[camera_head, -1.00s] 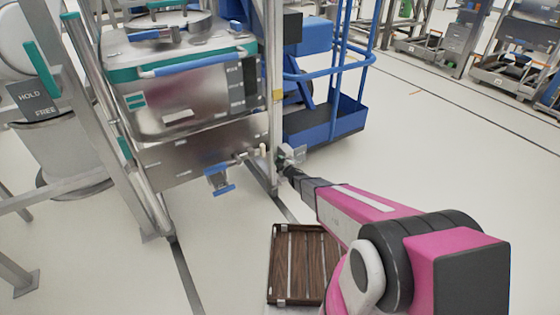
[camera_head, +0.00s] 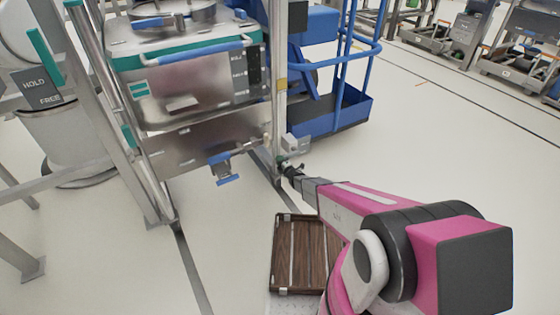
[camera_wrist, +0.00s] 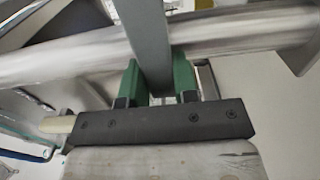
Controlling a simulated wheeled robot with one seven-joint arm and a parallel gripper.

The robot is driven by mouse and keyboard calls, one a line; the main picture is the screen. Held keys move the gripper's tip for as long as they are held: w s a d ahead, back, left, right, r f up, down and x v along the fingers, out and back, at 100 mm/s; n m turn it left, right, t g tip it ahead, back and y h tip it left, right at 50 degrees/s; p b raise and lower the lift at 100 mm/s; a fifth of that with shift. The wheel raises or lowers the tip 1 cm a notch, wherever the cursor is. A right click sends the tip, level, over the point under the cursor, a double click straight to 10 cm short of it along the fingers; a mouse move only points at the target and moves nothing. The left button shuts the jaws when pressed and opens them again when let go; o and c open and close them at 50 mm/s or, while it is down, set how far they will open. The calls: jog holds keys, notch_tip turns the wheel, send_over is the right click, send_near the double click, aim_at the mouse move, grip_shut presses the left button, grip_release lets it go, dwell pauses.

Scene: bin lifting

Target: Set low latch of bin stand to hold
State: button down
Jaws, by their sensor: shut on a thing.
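The bin stand has a steel frame with a right-hand post (camera_head: 279,95) and carries a steel bin (camera_head: 190,95) with a teal rim. A blue-handled fitting (camera_head: 226,168) hangs below the bin. My gripper (camera_head: 283,162) is low at the right post, near a small grey block (camera_head: 296,143). In the wrist view, my gripper's green fingers (camera_wrist: 157,82) are shut on a flat grey bar (camera_wrist: 146,35). A round metal tube (camera_wrist: 60,58) runs across behind the bar. A cream peg (camera_wrist: 57,124) shows left of the gripper. I cannot make out the low latch's setting.
A HOLD/FREE sign (camera_head: 38,88) is on the left frame. A blue cart (camera_head: 335,110) stands close behind the right post. A brown slatted tray (camera_head: 300,255) lies on the floor below my arm. Floor on the right is clear.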

aim_at(277, 153)
jog(key=shift+f, duration=0.1)
jog(key=c, duration=0.9)
grip_release()
jog(key=shift+r, duration=0.55)
notch_tip(277, 153, up, 3)
jog(key=shift+s, duration=0.1)
jog(key=s+a+r, duration=0.2)
jog(key=s, duration=0.1)
jog(key=s+a+r, duration=0.2)
jog(key=a, duration=0.1)
jog(key=s+a+r, duration=0.2)
jog(key=s+r, duration=0.1)
jog(key=shift+s+a, duration=0.3)
jog(key=shift+a, duration=0.05)
